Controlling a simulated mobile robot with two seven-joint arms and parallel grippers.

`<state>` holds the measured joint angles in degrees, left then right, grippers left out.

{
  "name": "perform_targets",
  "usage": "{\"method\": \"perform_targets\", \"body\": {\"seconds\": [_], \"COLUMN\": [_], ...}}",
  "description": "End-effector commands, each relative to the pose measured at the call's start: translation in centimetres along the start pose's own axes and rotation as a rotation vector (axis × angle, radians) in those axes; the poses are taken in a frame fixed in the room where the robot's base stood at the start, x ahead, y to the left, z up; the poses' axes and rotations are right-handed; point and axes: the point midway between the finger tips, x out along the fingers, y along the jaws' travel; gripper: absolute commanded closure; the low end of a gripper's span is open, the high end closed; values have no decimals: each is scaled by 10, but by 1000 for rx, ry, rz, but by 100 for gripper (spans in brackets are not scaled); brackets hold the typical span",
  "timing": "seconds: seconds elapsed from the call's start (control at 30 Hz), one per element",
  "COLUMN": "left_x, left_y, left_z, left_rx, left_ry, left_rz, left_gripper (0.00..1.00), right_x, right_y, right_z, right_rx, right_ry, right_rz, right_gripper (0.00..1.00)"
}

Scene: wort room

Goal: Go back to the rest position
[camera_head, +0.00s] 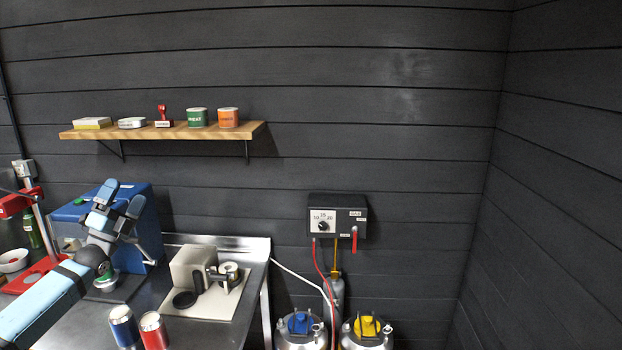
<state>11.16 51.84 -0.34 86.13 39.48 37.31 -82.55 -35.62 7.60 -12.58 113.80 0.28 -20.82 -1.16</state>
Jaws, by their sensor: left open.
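My left gripper (121,197) is at the left in the head view, at the end of my light blue arm, which comes in from the lower left. Its fingers point up and are apart, with nothing seen between them. It shows in front of a blue box-shaped machine (135,196) on the steel counter (85,325) and covers part of it. Whether it touches the machine I cannot tell. My right gripper is not in view.
A blue can (124,327) and a red can (154,331) stand near the counter's front. A beige device (193,267) sits on a pale board (228,303). A red stand (38,228) is at the far left. A wooden shelf (160,133) and control box (337,217) hang on the wall.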

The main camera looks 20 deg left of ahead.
Motion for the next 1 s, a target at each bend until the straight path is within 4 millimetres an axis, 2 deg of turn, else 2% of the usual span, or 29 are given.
{"method": "perform_targets", "body": {"seconds": [0.17, 0.33, 0.5, 0.73, 0.8, 0.97, 1.0], "left_x": [-2, -16, -37, -67, -90, -139, -153], "left_y": [34, 72, 103, 120, 138, 168, 175], "left_z": [-4, 2, 21, 55, 30, -27, -43], "left_rx": [-166, -339, -484, -602, -634, -703, -723], "left_ry": [9, -87, -307, -658, -659, -646, -644], "left_rz": [214, 458, 646, 714, 752, 830, 852], "left_gripper": [6, 6, 6, 6, 6, 6, 6], "right_x": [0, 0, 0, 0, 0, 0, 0], "right_y": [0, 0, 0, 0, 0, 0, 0], "right_z": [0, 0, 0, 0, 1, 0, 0], "right_rx": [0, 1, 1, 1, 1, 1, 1], "right_ry": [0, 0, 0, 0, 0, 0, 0], "right_rz": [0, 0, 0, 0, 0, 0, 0], "right_gripper": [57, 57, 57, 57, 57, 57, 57]}}
